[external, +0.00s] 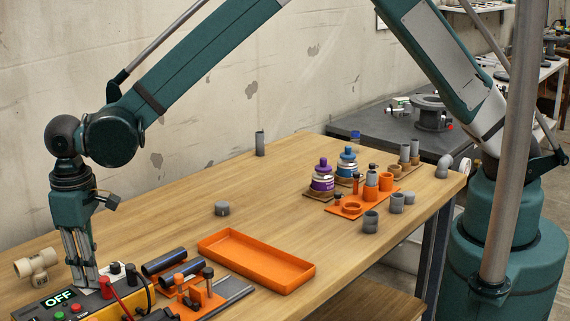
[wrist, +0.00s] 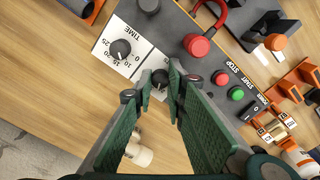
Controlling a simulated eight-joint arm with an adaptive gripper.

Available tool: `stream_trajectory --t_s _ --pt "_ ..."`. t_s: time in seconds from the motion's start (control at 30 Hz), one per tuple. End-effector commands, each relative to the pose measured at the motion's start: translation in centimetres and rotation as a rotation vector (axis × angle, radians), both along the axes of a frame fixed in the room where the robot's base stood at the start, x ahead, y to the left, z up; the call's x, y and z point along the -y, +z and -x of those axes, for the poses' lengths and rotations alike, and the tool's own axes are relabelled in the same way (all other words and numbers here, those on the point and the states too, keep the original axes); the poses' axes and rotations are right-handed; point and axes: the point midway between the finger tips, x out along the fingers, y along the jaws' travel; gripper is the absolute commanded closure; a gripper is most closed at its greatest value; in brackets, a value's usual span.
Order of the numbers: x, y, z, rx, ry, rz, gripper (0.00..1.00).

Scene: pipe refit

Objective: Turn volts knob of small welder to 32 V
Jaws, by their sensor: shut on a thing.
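The small welder (external: 46,311) stands at the table's near left corner in the external view, its display (external: 59,298) reading OFF. Its grey panel (wrist: 218,62) fills the upper middle of the wrist view. My gripper (external: 88,281) points down over the welder. In the wrist view my gripper (wrist: 161,86) is shut on a small dark knob (wrist: 160,77), with green-padded fingers on both sides. The fingers hide that knob's label and pointer, so I cannot read its setting. Beside it is the TIME knob (wrist: 120,48) on a white dial.
The welder panel also carries a red terminal (wrist: 197,45), a black terminal (wrist: 149,5), and green (wrist: 236,93) and red (wrist: 220,78) buttons. A beige pipe tee (external: 36,264) stands behind the welder. An orange tray (external: 257,260) and pipe clamps lie to the right.

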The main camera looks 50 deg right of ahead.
Motion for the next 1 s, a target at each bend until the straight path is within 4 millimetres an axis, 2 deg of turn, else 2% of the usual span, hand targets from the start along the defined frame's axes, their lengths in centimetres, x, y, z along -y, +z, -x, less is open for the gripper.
stream_trajectory --t_s 0.2,0.5,1.0 --pt "-0.03 -0.06 0.02 -0.001 -0.192 -0.001 0.98" --pt "-0.03 -0.03 0.01 -0.001 -0.378 -0.001 0.98" --pt "-0.04 0.02 0.0 -0.001 -0.441 -0.001 0.98"
